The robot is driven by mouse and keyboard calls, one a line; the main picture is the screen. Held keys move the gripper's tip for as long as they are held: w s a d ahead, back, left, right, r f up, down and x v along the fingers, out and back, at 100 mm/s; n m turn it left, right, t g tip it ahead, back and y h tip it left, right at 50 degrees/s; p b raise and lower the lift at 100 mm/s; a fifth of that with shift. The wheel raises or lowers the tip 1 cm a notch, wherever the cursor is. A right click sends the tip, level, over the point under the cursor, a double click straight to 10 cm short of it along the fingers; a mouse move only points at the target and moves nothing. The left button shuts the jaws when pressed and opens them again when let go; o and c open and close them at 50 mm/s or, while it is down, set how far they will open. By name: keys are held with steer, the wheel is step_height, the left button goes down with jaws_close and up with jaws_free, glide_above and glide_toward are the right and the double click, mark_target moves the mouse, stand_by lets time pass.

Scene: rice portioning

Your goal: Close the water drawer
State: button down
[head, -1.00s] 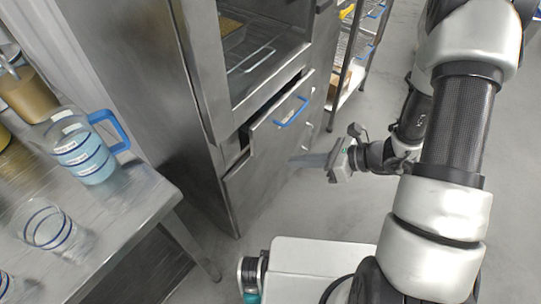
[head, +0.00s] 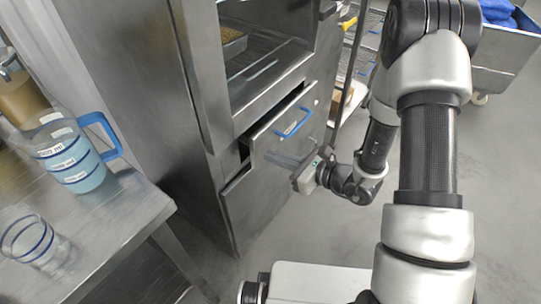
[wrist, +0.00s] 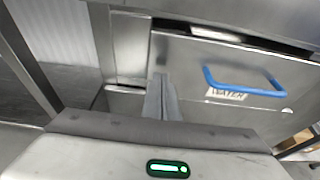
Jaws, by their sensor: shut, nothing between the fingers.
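The water drawer (head: 284,133) is a steel drawer with a blue handle, low in the steel cabinet. It stands partly open, with a dark gap along its top and left side. In the wrist view the drawer front (wrist: 185,68) carries a "WATER" label under its blue handle (wrist: 243,84). My gripper (head: 284,159) is shut and empty, its fingers pointing at the lower left part of the drawer front. In the wrist view the fingertips (wrist: 161,82) overlap the drawer's left side; I cannot tell whether they touch it.
A steel table (head: 110,240) at the left holds a blue-handled pitcher (head: 75,155) and a clear cup (head: 32,243). A wire shelf (head: 362,50) stands right of the cabinet, and a steel cart (head: 500,55) farther right. The floor before the cabinet is clear.

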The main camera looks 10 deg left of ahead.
mark_target(260, 148)
steer(key=shift+w+a, duration=0.45)
steer(key=shift+a, duration=0.3)
steer(key=w+a, duration=0.1)
steer(key=a+b, duration=0.1)
steer(key=a, duration=0.1)
steer(key=shift+w, duration=0.35)
steer(key=shift+w+a+r, duration=0.15)
steer(key=shift+w+a, duration=0.05)
steer(key=shift+a, duration=0.15)
